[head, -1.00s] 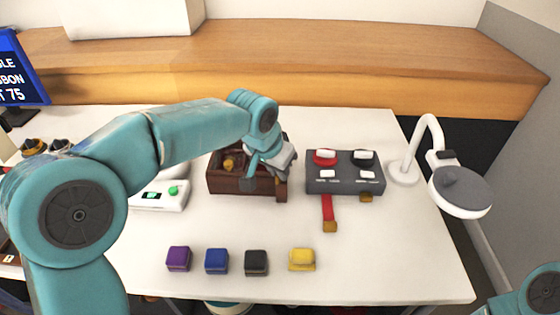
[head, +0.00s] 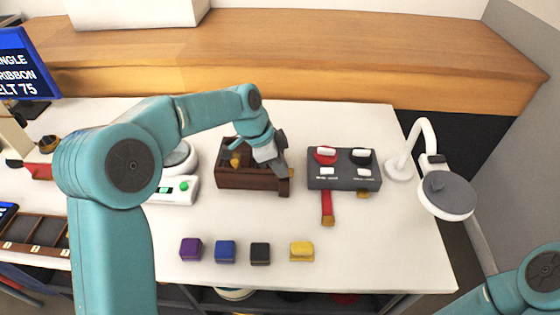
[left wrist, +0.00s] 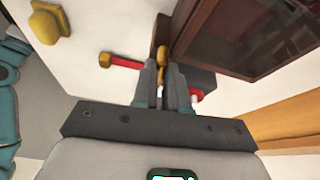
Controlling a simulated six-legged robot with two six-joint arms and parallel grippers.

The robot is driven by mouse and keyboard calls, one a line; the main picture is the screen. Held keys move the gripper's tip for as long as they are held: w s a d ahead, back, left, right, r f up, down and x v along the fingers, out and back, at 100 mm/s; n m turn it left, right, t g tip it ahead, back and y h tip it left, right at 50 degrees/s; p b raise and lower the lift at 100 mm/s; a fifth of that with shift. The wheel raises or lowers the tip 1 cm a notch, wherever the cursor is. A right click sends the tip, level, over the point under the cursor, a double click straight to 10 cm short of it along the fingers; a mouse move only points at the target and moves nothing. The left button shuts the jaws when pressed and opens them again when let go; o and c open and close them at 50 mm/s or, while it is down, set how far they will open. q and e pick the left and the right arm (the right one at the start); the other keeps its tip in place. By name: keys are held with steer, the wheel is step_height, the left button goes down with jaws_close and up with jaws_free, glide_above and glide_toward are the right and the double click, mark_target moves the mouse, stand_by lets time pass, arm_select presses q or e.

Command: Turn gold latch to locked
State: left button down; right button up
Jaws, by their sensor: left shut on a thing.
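The gold latch (head: 291,173) is a small gold piece at the right end of the dark brown box (head: 240,180). My left gripper (head: 283,166) is at that end of the box, pointing down. In the left wrist view the fingers (left wrist: 162,78) are shut on the gold latch (left wrist: 161,54), beside the box's brown edge (left wrist: 196,28). The fingers hide part of the latch, and I cannot tell its exact angle. My right arm shows only at the lower right; its gripper is out of view.
A grey panel (head: 343,183) with red and black knobs stands right of the box, with a red strap (head: 327,205) in front. A white lamp (head: 398,168) stands farther right. A white scale (head: 172,197) is left.

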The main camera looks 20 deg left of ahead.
arm_select(q)
steer(key=shift+w+r+m+p, duration=0.1)
steer(key=shift+m+p, duration=0.2)
steer(key=shift+m, duration=0.3)
steer(key=shift+m+g, duration=0.3)
steer(key=c, duration=1.2)
jaws_free()
steer(key=shift+o, duration=0.2)
steer(key=p+v, duration=0.2)
steer(key=v, duration=1.4)
steer(key=shift+a+p, duration=0.3)
